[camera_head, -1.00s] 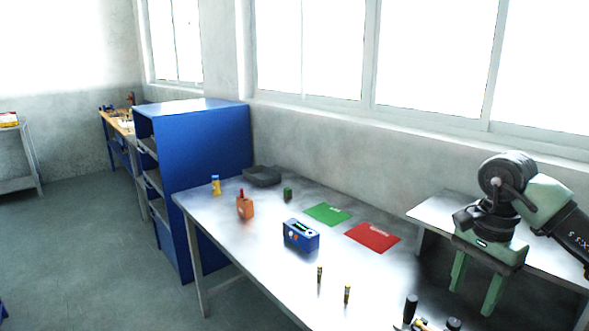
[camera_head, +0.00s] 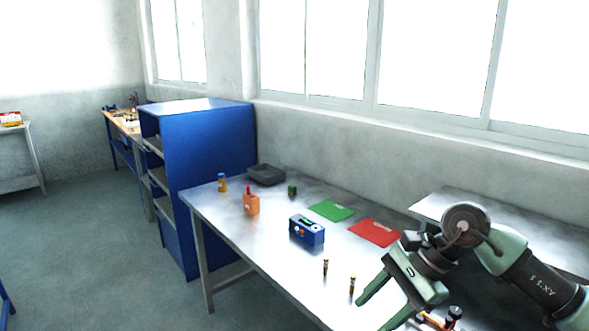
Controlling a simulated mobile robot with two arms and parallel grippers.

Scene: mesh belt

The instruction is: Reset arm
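One arm of mine comes in from the right, with its gripper (camera_head: 378,308) over the front right part of the metal table (camera_head: 235,230). Its two green fingers are spread apart and I see nothing between them. They point down and to the left, near two small upright cylinders, the nearer one (camera_head: 351,285) and the farther one (camera_head: 325,267), without visibly holding either. My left gripper does not show.
On the table are a blue box device (camera_head: 307,232), an orange holder (camera_head: 252,205), a yellow bottle (camera_head: 222,184), a green block (camera_head: 292,190), a dark tray (camera_head: 266,175), a green mat (camera_head: 331,210) and a red mat (camera_head: 374,233). A blue cabinet (camera_head: 215,160) stands at the left.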

